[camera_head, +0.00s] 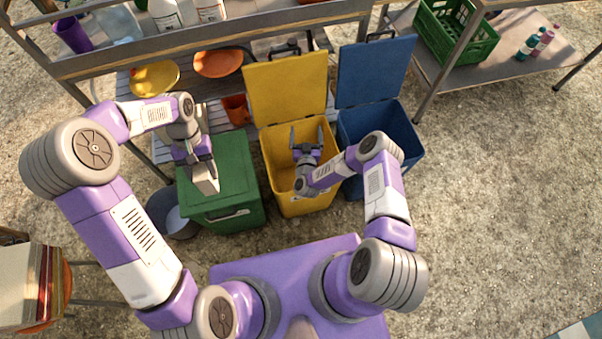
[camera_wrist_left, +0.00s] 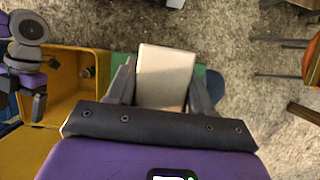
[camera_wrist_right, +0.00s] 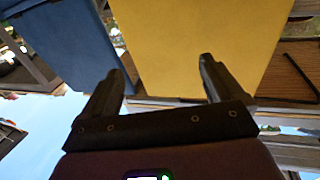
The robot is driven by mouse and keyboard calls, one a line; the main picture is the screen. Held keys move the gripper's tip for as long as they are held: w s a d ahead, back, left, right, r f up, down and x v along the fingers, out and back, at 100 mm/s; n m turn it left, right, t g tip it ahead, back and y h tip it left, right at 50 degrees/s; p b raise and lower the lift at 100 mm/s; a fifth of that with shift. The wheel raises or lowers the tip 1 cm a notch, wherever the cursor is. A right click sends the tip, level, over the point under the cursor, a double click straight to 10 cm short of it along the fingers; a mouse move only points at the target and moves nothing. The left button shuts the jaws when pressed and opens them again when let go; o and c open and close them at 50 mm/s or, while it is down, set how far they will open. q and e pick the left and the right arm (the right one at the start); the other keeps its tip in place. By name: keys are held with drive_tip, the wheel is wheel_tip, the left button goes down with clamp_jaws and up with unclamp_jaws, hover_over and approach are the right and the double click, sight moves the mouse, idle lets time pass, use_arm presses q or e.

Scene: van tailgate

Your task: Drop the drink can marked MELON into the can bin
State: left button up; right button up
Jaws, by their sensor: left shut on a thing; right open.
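My left gripper (camera_head: 203,172) is shut on a pale beige block (camera_head: 206,185), boxy rather than can-shaped, above the green bin (camera_head: 235,218). The block (camera_wrist_left: 165,75) sits between both fingers in the left wrist view. The green bin's lid is down. My right gripper (camera_head: 306,138) is open and empty over the yellow bin (camera_head: 304,206), whose lid (camera_head: 287,88) stands up; that lid (camera_wrist_right: 200,45) fills much of the right wrist view. The blue bin (camera_head: 408,148) is open too. I cannot read which bin is for cans. No MELON marking is legible.
A shelf (camera_head: 220,48) behind the bins holds a yellow bowl (camera_head: 154,77), an orange bowl (camera_head: 218,63) and white bottles. A green crate (camera_head: 455,35) and small bottles (camera_head: 537,42) are at the back right. A grey round tub (camera_head: 172,214) stands left of the green bin. Ground at right is clear.

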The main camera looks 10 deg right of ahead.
sight(200, 171)
use_arm(q)
wheel_tip(200, 171, up, 4)
drive_tip(key=p, duration=0.3)
drive_tip(key=shift+f, duration=0.2)
use_arm(e)
wheel_tip(200, 171, up, 8)
drive_tip(key=shift+f, duration=0.1)
